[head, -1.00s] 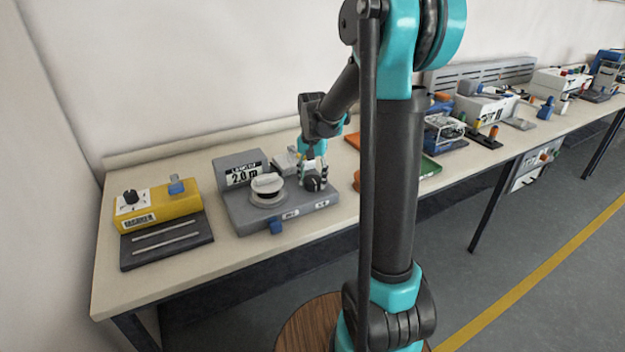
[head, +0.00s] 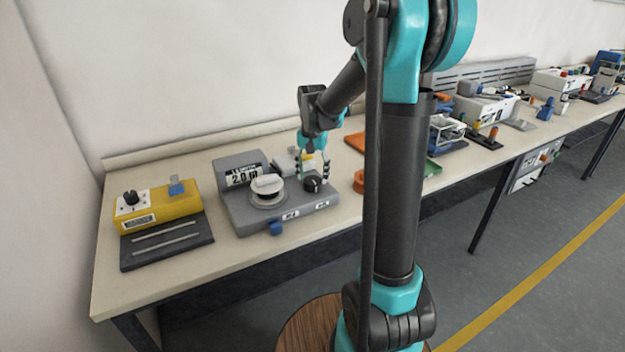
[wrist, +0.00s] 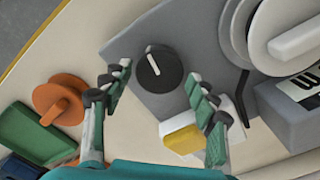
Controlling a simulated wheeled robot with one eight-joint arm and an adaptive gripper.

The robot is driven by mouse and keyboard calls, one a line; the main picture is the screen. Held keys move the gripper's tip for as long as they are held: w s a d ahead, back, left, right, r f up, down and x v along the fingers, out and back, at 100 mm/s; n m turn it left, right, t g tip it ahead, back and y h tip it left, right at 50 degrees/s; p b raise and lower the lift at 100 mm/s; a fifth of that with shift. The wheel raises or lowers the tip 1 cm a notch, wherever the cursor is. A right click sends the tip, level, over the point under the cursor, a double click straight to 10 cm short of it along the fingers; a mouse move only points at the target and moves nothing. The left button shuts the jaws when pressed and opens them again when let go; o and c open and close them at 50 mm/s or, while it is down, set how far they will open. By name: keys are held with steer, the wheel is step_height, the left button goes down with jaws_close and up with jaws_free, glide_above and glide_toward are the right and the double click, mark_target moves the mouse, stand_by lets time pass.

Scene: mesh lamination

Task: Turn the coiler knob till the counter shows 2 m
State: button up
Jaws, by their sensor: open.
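The grey coiler (head: 237,212) stands on the bench with a white reel (head: 267,190) on top. Its counter (head: 244,176) reads 2.0 m. The black coiler knob (head: 313,184) sits at the right of the coiler; in the wrist view the knob (wrist: 159,69) shows a white pointer line. My gripper (head: 312,170) is open just above the knob. In the wrist view my gripper (wrist: 157,78) has its fingers apart, one to each side of the knob, with visible gaps and nothing held.
A yellow box (head: 158,207) with a dark knob stands left of the coiler. An orange spool (wrist: 62,101) and a green tray (wrist: 35,135) lie beside the coiler. A white and yellow piece (wrist: 182,138) lies behind the knob. Bare bench shows at the front edge.

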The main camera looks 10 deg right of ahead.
mark_target(313, 180)
step_height(313, 180, up, 10)
stand_by(0.4)
steer(key=shift+s+f, duration=0.1)
steer(key=shift+f, duration=0.05)
steer(key=s+d+f+n+t, duration=0.2)
steer(key=s+f, duration=0.6)
steer(key=s, duration=0.3)
steer(key=s+d+f+n+t, duration=0.2)
steer(key=s+f+n, duration=0.1)
steer(key=s+f, duration=0.6)
steer(key=shift+s+d, duration=0.15)
steer(key=shift+s, duration=0.85)
